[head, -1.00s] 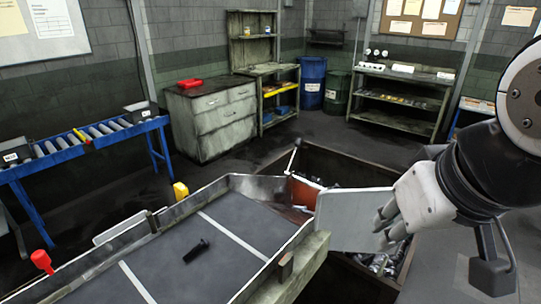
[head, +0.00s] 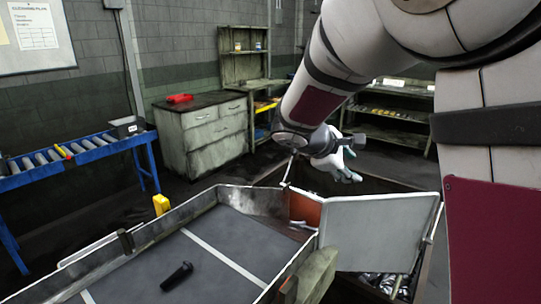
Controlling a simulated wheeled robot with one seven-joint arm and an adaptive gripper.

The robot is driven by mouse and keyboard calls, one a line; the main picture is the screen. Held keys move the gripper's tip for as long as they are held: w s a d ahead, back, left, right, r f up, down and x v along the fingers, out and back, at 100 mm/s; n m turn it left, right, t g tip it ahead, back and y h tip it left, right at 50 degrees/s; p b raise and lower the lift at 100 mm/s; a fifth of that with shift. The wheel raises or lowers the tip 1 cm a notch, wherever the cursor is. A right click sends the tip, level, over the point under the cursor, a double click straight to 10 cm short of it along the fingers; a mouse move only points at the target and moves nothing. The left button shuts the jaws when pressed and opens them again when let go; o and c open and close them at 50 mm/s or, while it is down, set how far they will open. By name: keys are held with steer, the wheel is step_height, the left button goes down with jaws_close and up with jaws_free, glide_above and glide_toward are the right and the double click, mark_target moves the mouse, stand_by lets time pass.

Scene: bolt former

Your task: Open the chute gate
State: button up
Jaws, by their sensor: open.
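The chute (head: 235,232) is a grey tray with worn metal side walls, and a single black bolt (head: 177,277) lies on its bed. The chute gate (head: 380,232) is a flat pale grey panel. Its left edge meets the chute's right wall at the mouth, and it stands swung outward to the right, with a bar along its far right edge. An orange-red plate (head: 305,208) shows at the mouth. My gripper (head: 352,174) is open and empty, beyond the gate's upper edge and apart from it in the picture. My arm crosses above from the right.
A dark bin (head: 398,178) sits below the mouth, with metal parts (head: 390,283) in it. A blue roller conveyor (head: 85,157) stands at the left, a drawer cabinet (head: 203,135) behind.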

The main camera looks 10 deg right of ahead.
steer(key=w+a+f+n+t+h+b, duration=0.1)
steer(key=w+a+f+n+t, duration=0.15)
steer(key=w, duration=0.25)
steer(key=w+a+f+n+t+h+b, duration=0.1)
steer(key=w+a+f+n+h, duration=0.1)
steer(key=w+n, duration=0.3)
steer(key=n+t+b, duration=0.2)
steer(key=n+t, duration=0.3)
steer(key=n, duration=0.2)
glide_toward(293, 152)
steer(key=shift+y, duration=0.4)
steer(key=x, duration=1.1)
steer(key=shift+w+d+r, duration=0.2)
steer(key=shift+d, duration=0.15)
jaws_close()
